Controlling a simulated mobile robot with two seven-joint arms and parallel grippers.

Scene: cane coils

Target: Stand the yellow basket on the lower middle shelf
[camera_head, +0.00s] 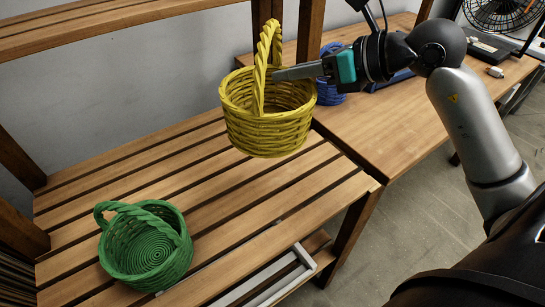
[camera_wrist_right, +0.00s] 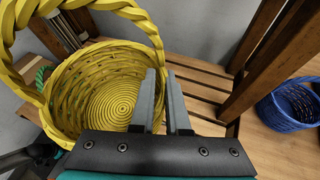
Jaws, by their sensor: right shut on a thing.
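The yellow basket (camera_head: 268,125) is woven, with a tall arched handle, and is roughly upright. It hangs over the right back part of a slatted wooden shelf (camera_head: 230,199); it looks raised above the slats. My right gripper (camera_head: 274,73) is shut on the basket's handle, low on its side near the rim. In the right wrist view the basket (camera_wrist_right: 105,95) looks empty, and the fingers (camera_wrist_right: 162,75) meet the handle at its right side. My left gripper is not in view.
A green basket (camera_head: 150,245) stands on the slatted shelf at front left. A blue basket (camera_head: 329,92) stands on the wooden table (camera_head: 385,125) to the right, partly hidden by my right gripper. Wooden posts (camera_head: 310,30) rise behind. The shelf's middle slats are bare.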

